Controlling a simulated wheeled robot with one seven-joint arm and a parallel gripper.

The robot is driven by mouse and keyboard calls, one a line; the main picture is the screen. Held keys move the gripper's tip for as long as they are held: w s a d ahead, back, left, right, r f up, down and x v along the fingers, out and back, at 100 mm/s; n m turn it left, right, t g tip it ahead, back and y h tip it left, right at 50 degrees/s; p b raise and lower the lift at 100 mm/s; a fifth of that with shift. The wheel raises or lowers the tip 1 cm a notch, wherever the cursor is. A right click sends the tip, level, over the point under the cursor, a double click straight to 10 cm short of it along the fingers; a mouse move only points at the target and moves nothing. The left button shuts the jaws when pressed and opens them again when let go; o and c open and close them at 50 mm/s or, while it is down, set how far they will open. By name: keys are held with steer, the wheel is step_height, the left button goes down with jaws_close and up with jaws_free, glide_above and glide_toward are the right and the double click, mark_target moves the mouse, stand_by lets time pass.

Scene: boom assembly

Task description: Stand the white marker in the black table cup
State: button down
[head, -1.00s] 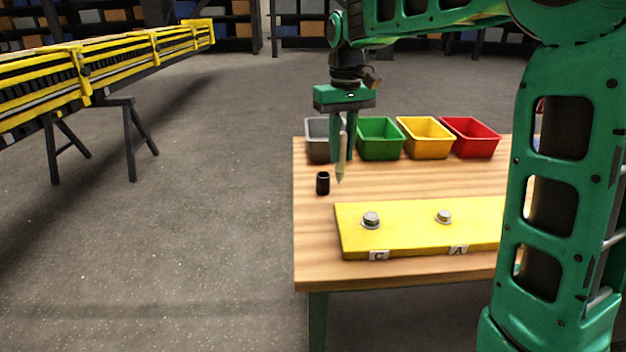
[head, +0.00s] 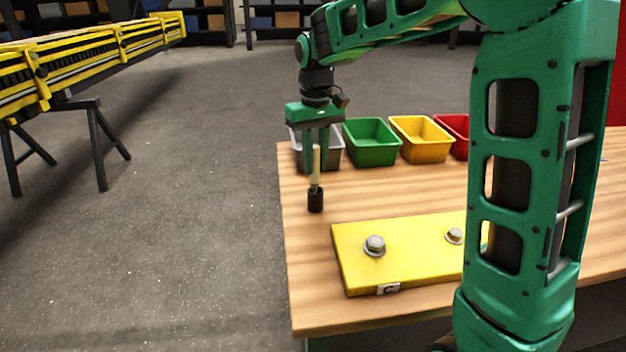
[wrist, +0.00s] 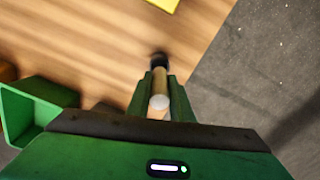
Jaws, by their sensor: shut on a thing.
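The white marker (head: 316,165) is upright between the fingers of my gripper (head: 316,160), which is shut on it. The black table cup (head: 315,201) stands on the wooden table near its left edge. The marker's lower end meets the cup's mouth in the head view; whether the tip is inside or just above the rim I cannot tell. In the wrist view the marker (wrist: 160,95) points away from my gripper (wrist: 160,100) toward the dark, blurred cup (wrist: 158,60).
Grey (head: 331,160), green (head: 371,143), yellow (head: 421,140) and red (head: 455,128) bins line the table's back. A yellow plate (head: 405,245) with bolts lies in front. Bare wooden table (head: 300,270) surrounds the cup. A yellow boom (head: 90,55) rests on trestles at left.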

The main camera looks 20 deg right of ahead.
mark_target(316, 181)
steer(key=shift+d+f, duration=0.1)
steer(key=shift+f, duration=2.05)
steer(key=c, duration=1.6)
jaws_free()
steer(key=shift+f, duration=0.1)
step_height(316, 181, up, 12)
steer(key=shift+r, duration=0.15)
steer(key=s+d+f+m, duration=0.2)
steer(key=s+d+m, duration=0.1)
steer(key=s+d, duration=0.6)
steer(key=s+d+f+m, duration=0.1)
steer(key=s+d+f, duration=0.1)
steer(key=s, duration=0.6)
steer(key=s+d+f+m, duration=0.2)
steer(key=s+f, duration=0.3)
steer(key=s, duration=0.3)
steer(key=s+d+f+m, duration=0.1)
steer(key=s+d+f, duration=0.3)
steer(key=s, duration=0.5)
steer(key=shift+s+f+m, duration=0.1)
steer(key=shift+m, duration=0.3)
